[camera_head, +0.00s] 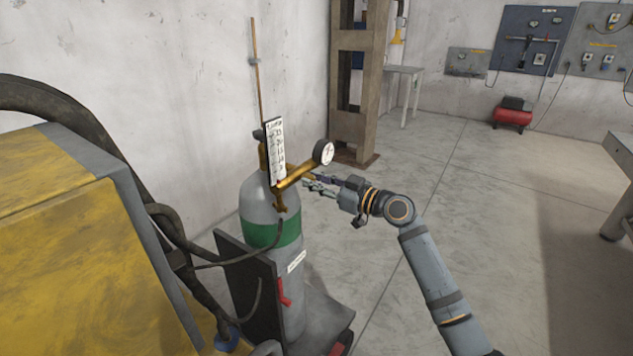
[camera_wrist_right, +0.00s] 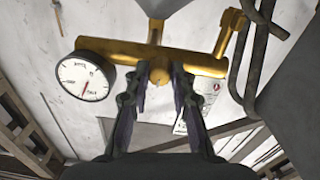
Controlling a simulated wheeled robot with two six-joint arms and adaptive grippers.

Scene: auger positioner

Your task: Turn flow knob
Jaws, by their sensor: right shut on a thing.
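The gas cylinder (camera_head: 258,205) is grey with a green band and stands upright, with a brass regulator (camera_head: 297,178) at its top. The regulator carries a round white gauge (camera_head: 323,152), also seen in the wrist view (camera_wrist_right: 85,80). My right gripper (camera_head: 308,184) reaches in from the right, just below the brass bar. In the wrist view its two fingers are shut on a small brass flow knob (camera_wrist_right: 160,76) under the bar (camera_wrist_right: 130,51). The fingers cover the knob's sides. My left gripper does not show.
A dark hose (camera_head: 280,240) hangs down the cylinder. A yellow machine (camera_head: 80,245) with thick hoses fills the left. A wooden post (camera_head: 358,80) stands behind. The floor (camera_head: 480,200) to the right is clear.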

